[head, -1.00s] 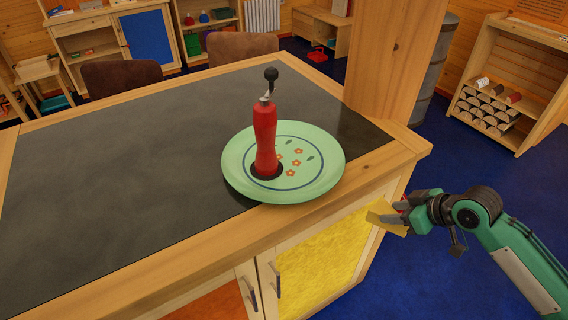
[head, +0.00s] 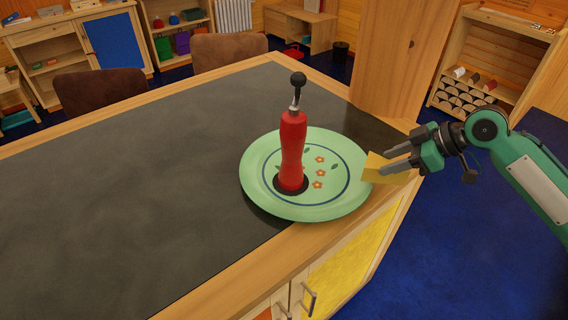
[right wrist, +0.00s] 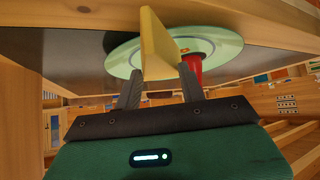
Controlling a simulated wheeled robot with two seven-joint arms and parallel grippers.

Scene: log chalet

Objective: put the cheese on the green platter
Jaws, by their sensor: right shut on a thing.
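The cheese (head: 384,170) is a yellow wedge held in my right gripper (head: 392,164). In the head view it is at the right rim of the green platter (head: 325,205), overlapping the rim in the picture; I cannot tell whether it touches. The right wrist view shows the cheese (right wrist: 156,48) between the two fingers of my right gripper (right wrist: 158,88), with the platter (right wrist: 122,58) beyond it. The platter has a blue ring and orange flowers. A red mill (head: 291,150) with a black knob stands upright on it, left of its middle. My left gripper is not in view.
The platter rests on a dark-topped counter (head: 150,170) with a wooden edge, near its right corner. A wooden post (head: 405,60) rises behind the platter. Brown chairs (head: 228,48) stand at the far side. The counter left of the platter is clear.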

